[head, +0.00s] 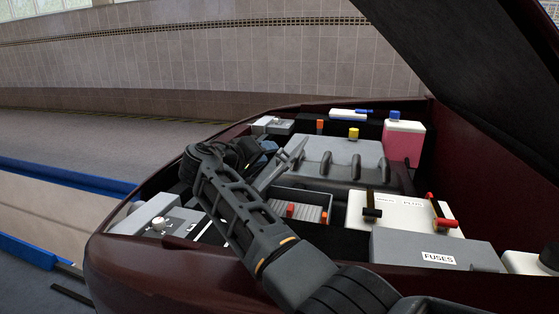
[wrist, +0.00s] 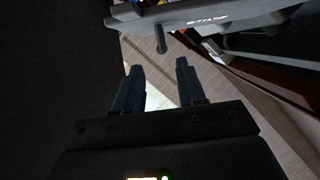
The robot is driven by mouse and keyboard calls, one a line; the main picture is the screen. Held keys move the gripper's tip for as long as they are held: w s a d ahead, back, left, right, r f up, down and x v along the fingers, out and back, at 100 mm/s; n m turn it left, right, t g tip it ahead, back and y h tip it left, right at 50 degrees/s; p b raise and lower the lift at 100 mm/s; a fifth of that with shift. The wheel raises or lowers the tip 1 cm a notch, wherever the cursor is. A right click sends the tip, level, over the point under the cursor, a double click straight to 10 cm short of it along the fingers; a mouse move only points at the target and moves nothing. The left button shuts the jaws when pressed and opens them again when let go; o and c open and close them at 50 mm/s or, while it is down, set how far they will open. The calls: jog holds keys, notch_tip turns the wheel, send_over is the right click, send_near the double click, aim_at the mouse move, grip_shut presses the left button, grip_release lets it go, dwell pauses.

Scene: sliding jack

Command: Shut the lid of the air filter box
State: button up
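The air filter box (head: 318,198) is an open grey box with a ribbed inside and red parts, in the middle of the engine bay. Its grey lid (head: 281,168) stands raised and tilted at the box's left side, seen nearly edge-on. In the wrist view a grey panel with lettering, which looks like the lid (wrist: 205,16), crosses the top, with a short dark peg below it. My gripper (wrist: 159,66) is open, with nothing between its fingers, and apart from that panel. In the head view my gripper is by the lid's left side, its fingers partly hidden.
A grey engine cover (head: 345,155) lies behind the box. A white battery (head: 398,212) with black and red clamps and a grey fuse box (head: 425,250) stand to the right. A pink reservoir (head: 403,140) stands at back right. The raised hood (head: 470,60) overhangs the right.

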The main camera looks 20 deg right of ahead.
aim_at(280, 150)
jog(key=b+x, duration=0.2)
jog(key=x, duration=0.1)
jog(key=f+b+x, duration=0.1)
jog(key=b+x, duration=0.1)
jog(key=x, duration=0.1)
jog(key=shift+a, duration=0.15)
jog(key=shift+w+d+b, duration=0.4)
jog(key=shift+d+b, duration=0.25)
jog(key=shift+d, duration=0.05)
jog(key=shift+c, duration=0.4)
grip_shut()
